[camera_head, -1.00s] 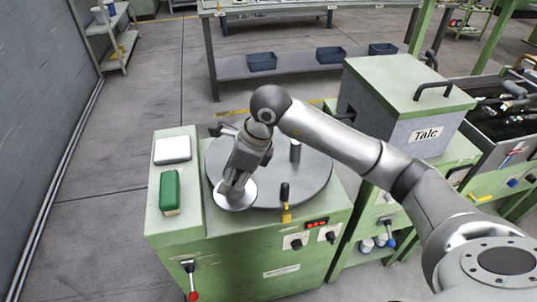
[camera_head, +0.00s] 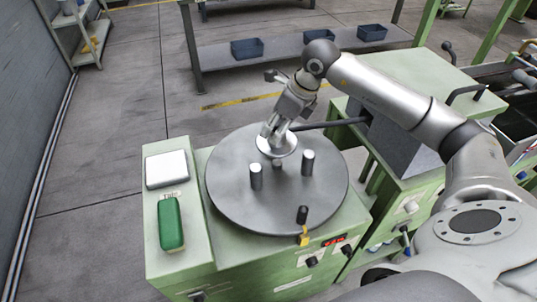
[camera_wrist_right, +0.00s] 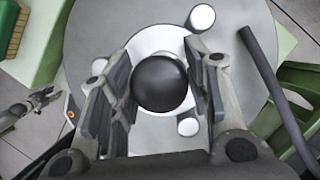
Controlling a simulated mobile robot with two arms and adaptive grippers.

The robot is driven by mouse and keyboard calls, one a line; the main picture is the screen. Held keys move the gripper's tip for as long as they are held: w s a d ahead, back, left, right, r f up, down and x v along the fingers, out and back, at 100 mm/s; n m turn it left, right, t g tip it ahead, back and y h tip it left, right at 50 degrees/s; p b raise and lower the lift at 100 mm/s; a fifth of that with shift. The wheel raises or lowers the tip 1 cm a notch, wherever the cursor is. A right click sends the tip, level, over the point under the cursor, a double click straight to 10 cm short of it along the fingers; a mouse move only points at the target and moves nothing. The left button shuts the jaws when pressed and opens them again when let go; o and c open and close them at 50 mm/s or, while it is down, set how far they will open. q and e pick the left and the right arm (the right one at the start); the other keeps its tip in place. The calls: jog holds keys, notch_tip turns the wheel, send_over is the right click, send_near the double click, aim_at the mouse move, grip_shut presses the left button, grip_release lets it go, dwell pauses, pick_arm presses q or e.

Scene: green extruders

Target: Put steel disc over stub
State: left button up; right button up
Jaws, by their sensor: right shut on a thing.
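My right gripper (camera_head: 272,130) is shut on the steel disc (camera_head: 277,147), a shiny round plate held above the dark turntable (camera_head: 228,205). In the right wrist view the disc (camera_wrist_right: 150,42) shows around a dark ball (camera_wrist_right: 160,83) between the two fingers (camera_wrist_right: 160,90). Three upright grey stubs with pale tops stand on the turntable: one front left (camera_head: 256,177), one right (camera_head: 308,162), one partly hidden just below the disc (camera_head: 277,164). A small gripper (camera_wrist_right: 40,102), apparently my left one, shows at the left edge of the right wrist view; its opening is unclear.
A green brush (camera_head: 171,223) and a white pad (camera_head: 166,169) lie on the ledge left of the turntable. A black-topped yellow fitting (camera_head: 303,225) stands at its front edge. A dark rod (camera_head: 335,123) reaches over the back right.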

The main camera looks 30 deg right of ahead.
jog(key=p, duration=0.1)
send_over(277, 161)
notch_tip(277, 161, down, 5)
jog(key=shift+d+f, duration=0.1)
jog(key=shift+f, duration=0.1)
notch_tip(277, 161, down, 4)
jog(key=shift+w+r+p, duration=0.1)
jog(key=shift+r+p, duration=0.05)
jog(key=shift+p, duration=0.3)
pick_arm(q)
jog(key=shift+s+d+r, duration=0.1)
jog(key=shift+s+r, duration=0.6)
jog(key=shift+r, duration=0.2)
pick_arm(e)
jog(key=o, duration=1)
jog(key=shift+f, duration=0.2)
jog(key=shift+c, duration=0.2)
pick_arm(q)
jog(key=shift+s, duration=0.6)
pick_arm(e)
jog(key=o, duration=0.4)
jog(key=shift+r, duration=0.15)
